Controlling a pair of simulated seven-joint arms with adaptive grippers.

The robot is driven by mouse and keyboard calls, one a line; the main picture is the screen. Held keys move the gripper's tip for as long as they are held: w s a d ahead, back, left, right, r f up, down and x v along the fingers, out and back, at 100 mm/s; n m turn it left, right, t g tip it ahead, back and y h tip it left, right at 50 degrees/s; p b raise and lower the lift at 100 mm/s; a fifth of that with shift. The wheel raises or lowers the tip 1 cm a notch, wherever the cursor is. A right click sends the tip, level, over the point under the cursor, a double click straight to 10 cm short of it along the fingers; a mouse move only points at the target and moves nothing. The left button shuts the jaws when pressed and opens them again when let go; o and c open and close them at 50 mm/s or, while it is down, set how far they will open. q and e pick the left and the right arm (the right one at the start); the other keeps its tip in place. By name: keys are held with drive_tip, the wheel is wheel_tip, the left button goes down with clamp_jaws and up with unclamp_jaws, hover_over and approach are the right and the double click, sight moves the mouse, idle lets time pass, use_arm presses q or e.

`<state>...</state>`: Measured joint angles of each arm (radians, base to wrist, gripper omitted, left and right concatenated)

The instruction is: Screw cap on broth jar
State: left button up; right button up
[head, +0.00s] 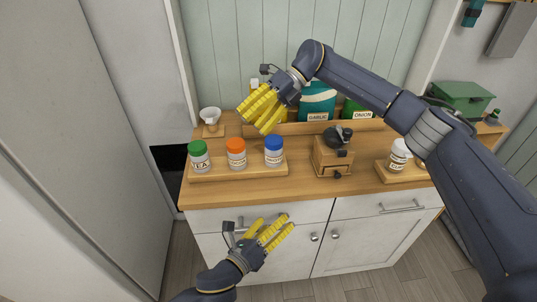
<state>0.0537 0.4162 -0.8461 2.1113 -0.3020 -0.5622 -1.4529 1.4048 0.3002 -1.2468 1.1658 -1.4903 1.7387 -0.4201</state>
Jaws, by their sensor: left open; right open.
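I cannot pick out a broth jar by its label, nor a loose cap. Three small jars stand upright in a row on a wooden tray (215,175): a green-capped jar (199,156), an orange-capped jar (236,153) and a blue-capped jar (273,151). Their labels are too small to read surely. A white labelled jar (399,155) stands on another wooden board at the right. My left gripper (272,231) is open and empty, low in front of the cabinet. My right gripper (258,107) is open and empty, above and behind the orange-capped and blue-capped jars.
A wooden grinder (332,158) stands mid-counter. Behind are a white funnel (210,116) on a stand, a teal garlic container (317,101) and a green onion container (357,110). A green box (462,96) is at the right. The counter's front strip (300,194) is clear.

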drive_tip(key=w+d+f+t+h, duration=0.1)
drive_tip(key=h, duration=0.2)
drive_tip(key=w+d+f+n+t+h, duration=0.1)
drive_tip(key=w+d+t+h, duration=0.1)
drive_tip(key=h, duration=0.1)
drive_tip(key=w+d+f+n+t+h, duration=0.1)
drive_tip(key=d+t+h, duration=0.1)
drive_tip(key=shift+w+h, duration=0.25)
drive_tip(key=shift+h, duration=0.15)
drive_tip(key=shift+w+d+r, duration=0.1)
drive_tip(key=shift+w+d, duration=0.2)
drive_tip(key=shift+d, duration=0.05)
use_arm(q)
drive_tip(key=w+a+r+m+t+y, duration=0.2)
drive_tip(key=w+a+r+m, duration=0.3)
drive_tip(key=r, duration=0.3)
drive_tip(key=shift+w+a+r+m+t+y, duration=0.3)
drive_tip(key=shift+w+a+m+t+y, duration=0.15)
drive_tip(key=shift+a+m, duration=0.45)
drive_tip(key=x, duration=1.7)
drive_tip(key=shift+d+r, duration=0.1)
drive_tip(key=shift+d, duration=0.05)
